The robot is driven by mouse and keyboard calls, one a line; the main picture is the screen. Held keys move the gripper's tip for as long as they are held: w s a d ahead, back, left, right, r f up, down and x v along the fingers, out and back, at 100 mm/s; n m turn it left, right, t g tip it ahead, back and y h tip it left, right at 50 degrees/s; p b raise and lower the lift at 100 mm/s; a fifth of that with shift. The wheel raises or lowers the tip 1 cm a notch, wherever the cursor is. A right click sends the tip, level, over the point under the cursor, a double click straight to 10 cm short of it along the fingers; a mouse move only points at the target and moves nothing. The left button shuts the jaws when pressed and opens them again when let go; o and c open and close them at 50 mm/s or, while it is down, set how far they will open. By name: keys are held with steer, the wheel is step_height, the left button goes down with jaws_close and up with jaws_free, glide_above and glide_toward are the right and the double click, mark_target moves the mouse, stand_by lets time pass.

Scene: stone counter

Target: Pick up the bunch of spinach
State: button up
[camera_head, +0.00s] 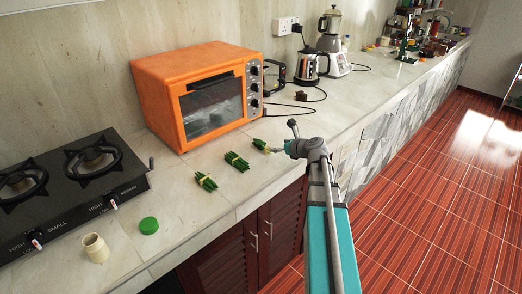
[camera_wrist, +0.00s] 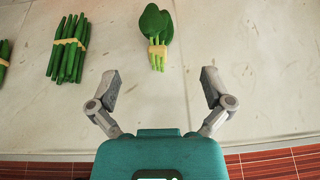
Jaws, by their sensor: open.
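The bunch of spinach (camera_wrist: 155,22) lies on the pale stone counter in the wrist view, with dark broad leaves at the top and light stems tied by a tan band. It also shows in the head view (camera_head: 260,144), small, just left of my gripper (camera_head: 284,138). In the wrist view my gripper (camera_wrist: 160,78) is open and empty. Its fingers are spread to either side below the stems, apart from the bunch. The stem ends point toward the gap between the fingers.
A tied bunch of long green stalks (camera_wrist: 68,48) lies left of the spinach; another bunch (camera_head: 206,181) lies further left. An orange oven (camera_head: 200,92) stands behind. A black stove (camera_head: 70,180), green lid (camera_head: 148,225) and cream jar (camera_head: 95,248) are at left. Counter right of the spinach is clear.

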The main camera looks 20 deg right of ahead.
mark_target(264, 144)
steer(key=shift+b+x, duration=0.6)
steer(key=shift+x, duration=1.6)
steer(key=shift+b+x, duration=1.2)
steer(key=shift+x, duration=1.4)
steer(key=shift+s+a+f, duration=0.1)
steer(key=shift+a+f, duration=0.1)
steer(key=c, duration=1.1)
steer(key=shift+r, duration=0.1)
